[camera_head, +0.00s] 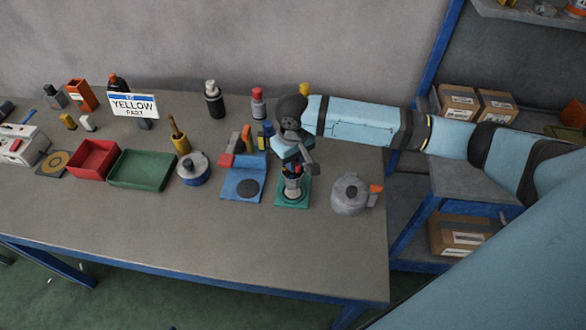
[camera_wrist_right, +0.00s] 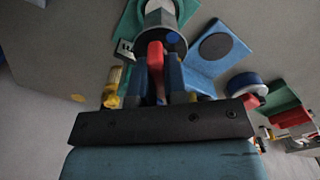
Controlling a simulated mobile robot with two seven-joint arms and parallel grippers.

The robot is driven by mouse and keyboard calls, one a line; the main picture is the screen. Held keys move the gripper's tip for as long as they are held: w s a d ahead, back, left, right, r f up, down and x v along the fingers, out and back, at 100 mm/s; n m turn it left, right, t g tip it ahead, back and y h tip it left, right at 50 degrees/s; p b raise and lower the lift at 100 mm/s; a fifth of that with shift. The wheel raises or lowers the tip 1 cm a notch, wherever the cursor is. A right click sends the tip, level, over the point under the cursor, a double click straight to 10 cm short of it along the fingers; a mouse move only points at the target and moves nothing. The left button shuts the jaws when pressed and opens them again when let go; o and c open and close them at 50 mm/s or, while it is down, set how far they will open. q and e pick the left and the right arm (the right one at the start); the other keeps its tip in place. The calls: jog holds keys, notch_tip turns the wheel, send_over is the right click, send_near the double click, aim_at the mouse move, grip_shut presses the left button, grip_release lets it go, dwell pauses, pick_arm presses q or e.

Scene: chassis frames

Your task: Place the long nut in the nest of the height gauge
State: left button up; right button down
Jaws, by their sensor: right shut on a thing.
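My right gripper (camera_head: 297,166) comes down from above over a silver round device on a green base (camera_head: 280,202), which looks like the height gauge. In the right wrist view its two blue fingers (camera_wrist_right: 159,78) are shut on a red elongated piece (camera_wrist_right: 155,56), apparently the long nut. The red piece's far end overlaps the grey round top of the height gauge (camera_wrist_right: 170,42). I cannot tell whether they touch; the nest is not clearly visible. My left gripper is not in view.
A blue plate with a dark disc (camera_head: 243,171) is just left of the gauge. A grey rounded object with an orange part (camera_head: 350,194) stands to the right. Red (camera_head: 93,160) and green (camera_head: 141,169) trays are farther left. The table front is clear.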

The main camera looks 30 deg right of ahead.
notch_tip(320, 180, down, 4)
jog(key=c, duration=1.6)
grip_release()
jog(key=shift+s, duration=0.15)
jog(key=o, duration=0.4)
jog(key=shift+o, duration=0.2)
jog(key=shift+r, duration=0.1)
notch_tip(320, 180, up, 11)
jog(key=shift+b, duration=0.5)
jog(key=shift+r, duration=0.45)
jog(key=shift+f, duration=0.1)
